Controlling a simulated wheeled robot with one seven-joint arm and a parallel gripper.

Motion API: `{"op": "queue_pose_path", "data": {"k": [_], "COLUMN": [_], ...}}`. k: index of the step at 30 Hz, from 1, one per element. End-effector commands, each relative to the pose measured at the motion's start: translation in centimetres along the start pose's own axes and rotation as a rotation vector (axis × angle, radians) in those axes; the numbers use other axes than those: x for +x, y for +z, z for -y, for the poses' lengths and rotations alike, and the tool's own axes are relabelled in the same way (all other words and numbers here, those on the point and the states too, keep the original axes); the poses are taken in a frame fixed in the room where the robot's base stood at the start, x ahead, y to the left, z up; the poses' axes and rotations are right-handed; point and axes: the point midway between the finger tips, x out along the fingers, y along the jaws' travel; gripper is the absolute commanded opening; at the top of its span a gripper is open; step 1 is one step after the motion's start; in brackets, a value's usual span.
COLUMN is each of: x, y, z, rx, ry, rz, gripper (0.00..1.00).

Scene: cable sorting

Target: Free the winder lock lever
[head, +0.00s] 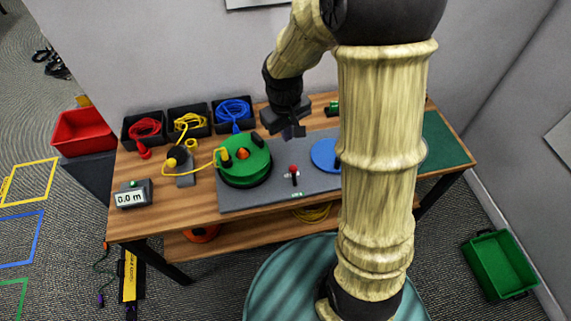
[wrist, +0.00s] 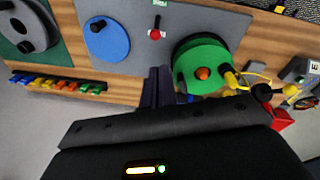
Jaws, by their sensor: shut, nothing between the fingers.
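The lock lever, with a red knob (head: 293,168), stands on the grey mat (head: 240,203) between the green winder and the blue disc. The knob also shows in the wrist view (wrist: 155,34). The green winder (head: 258,160) has an orange hub and a yellow cable running to it from the left; it also shows in the wrist view (wrist: 212,50). My gripper (head: 294,132) is shut and empty. It hangs above the back of the mat, behind the lever and apart from it. In the wrist view its fingers (wrist: 158,84) are together, with the lever beyond the tips.
Black bins with red (head: 145,128), yellow (head: 189,121) and blue cables (head: 233,109) line the back left. A blue disc (head: 325,154) lies right of the lever, partly behind my arm. A meter (head: 133,195) reads 0.0 m. The mat's front strip is clear.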

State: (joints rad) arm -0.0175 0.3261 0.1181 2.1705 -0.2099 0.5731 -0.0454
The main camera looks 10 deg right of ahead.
Motion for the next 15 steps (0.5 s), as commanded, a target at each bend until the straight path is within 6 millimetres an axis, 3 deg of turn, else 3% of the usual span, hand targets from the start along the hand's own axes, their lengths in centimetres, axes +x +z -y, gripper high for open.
{"op": "queue_pose_path", "data": {"k": [1, 6, 10, 15], "x": [2.6, 6.5, 7.5, 7.3], "y": [-1.8, -5.9, -7.2, -7.3], "z": [0.3, 0.8, 1.0, 1.0], "rx": [-0.052, -0.181, -0.220, -0.225], "ry": [0.003, 0.022, 0.030, 0.032], "rz": [0.023, 0.076, 0.091, 0.092], "gripper": [0.00, 0.00, 0.00, 0.00]}}
